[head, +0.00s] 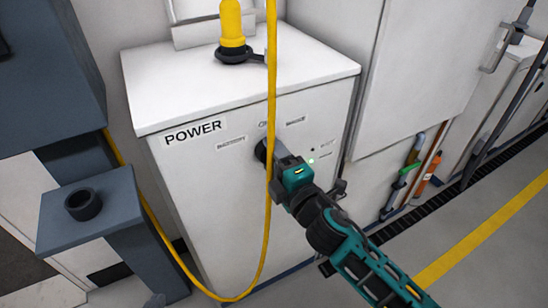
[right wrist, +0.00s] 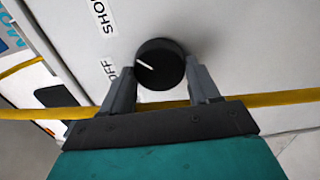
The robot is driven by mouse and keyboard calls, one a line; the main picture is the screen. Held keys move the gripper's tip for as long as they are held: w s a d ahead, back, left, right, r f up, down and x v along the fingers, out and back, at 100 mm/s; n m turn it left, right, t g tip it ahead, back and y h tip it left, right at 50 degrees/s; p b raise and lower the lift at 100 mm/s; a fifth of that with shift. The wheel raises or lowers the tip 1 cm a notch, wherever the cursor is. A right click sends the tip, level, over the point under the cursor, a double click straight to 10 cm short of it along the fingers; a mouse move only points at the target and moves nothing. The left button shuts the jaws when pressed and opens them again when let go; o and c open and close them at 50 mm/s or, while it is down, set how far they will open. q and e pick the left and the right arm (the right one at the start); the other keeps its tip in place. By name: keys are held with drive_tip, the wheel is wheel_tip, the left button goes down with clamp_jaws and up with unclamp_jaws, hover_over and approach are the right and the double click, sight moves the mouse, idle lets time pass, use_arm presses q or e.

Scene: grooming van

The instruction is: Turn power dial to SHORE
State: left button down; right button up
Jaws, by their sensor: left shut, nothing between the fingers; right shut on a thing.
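The white power cabinet (head: 240,210) is marked POWER, and its black dial (head: 261,151) is on the front face. My right gripper (head: 277,158) is shut on the dial, with one finger on either side. In the right wrist view the dial (right wrist: 160,62) sits between the fingertips of my right gripper (right wrist: 160,85). Its white pointer line faces left, towards the OFF label (right wrist: 108,68). The SHORE label (right wrist: 102,14), partly cut off, is higher up.
A yellow cable (head: 271,90) hangs from the yellow plug (head: 232,25) across the cabinet front, close to my right gripper. A blue-grey stand (head: 85,235) with a black ring is at the left. A small green light (head: 310,161) is right of the dial.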

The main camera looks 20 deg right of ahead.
drive_tip(key=o, duration=1.1)
drive_tip(key=shift+c, duration=0.2)
use_arm(q)
drive_tip(key=shift+w+d+f+b, duration=0.2)
drive_tip(key=shift+d+b, duration=0.15)
drive_tip(key=shift+b, duration=0.35)
use_arm(e)
drive_tip(key=v, duration=1.3)
use_arm(q)
drive_tip(key=shift+a+r, duration=0.1)
